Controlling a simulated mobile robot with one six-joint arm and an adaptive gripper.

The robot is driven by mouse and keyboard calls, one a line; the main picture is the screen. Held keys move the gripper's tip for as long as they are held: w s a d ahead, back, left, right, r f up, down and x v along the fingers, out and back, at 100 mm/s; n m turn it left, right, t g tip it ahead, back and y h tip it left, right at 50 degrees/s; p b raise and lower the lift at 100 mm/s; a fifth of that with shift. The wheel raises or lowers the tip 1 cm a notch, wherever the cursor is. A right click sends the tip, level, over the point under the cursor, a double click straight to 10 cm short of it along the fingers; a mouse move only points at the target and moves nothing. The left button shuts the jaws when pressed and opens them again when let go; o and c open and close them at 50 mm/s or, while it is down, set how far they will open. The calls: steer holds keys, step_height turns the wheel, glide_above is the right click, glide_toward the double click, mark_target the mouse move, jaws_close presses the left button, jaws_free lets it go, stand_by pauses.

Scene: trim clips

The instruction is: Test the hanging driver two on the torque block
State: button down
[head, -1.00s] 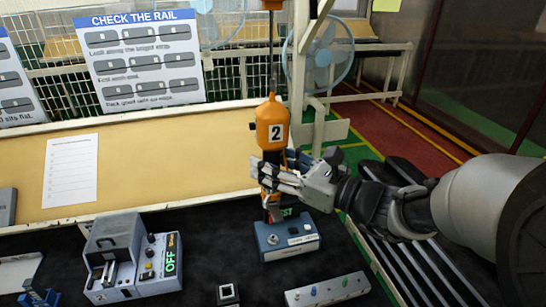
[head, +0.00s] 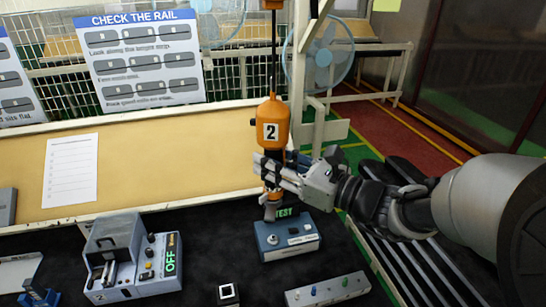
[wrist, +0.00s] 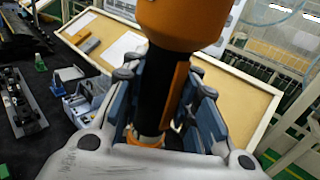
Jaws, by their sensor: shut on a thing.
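The orange hanging driver marked 2 (head: 273,125) hangs upright on its cable at the middle of the head view. My gripper (head: 268,172) is shut around the driver's dark grip, below the orange body. In the wrist view the orange body (wrist: 182,18) and black grip (wrist: 160,90) sit between my finger pads. The blue-grey torque block (head: 287,238) stands on the dark bench below the driver, with a green TEST label showing behind it. The driver's lower end is above the block's back left part; a small gap seems to show between them.
A grey machine with a green OFF display (head: 130,262) stands at the left. A small square-topped block (head: 228,293) and a strip with coloured buttons (head: 328,290) lie in front. A slatted rack (head: 415,255) is at the right, under my arm.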

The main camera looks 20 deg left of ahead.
steer(key=w+a+p, duration=0.3)
steer(key=w+a, duration=0.1)
steer(key=w, duration=1)
step_height(320, 180, down, 24)
steer(key=b, duration=1.7)
steer(key=shift+w+a, duration=0.15)
steer(key=shift+w, duration=0.05)
steer(key=shift+s+f+b, duration=0.1)
steer(key=shift+f+b, duration=0.35)
steer(key=shift+f, duration=0.45)
steer(key=shift+r, duration=0.1)
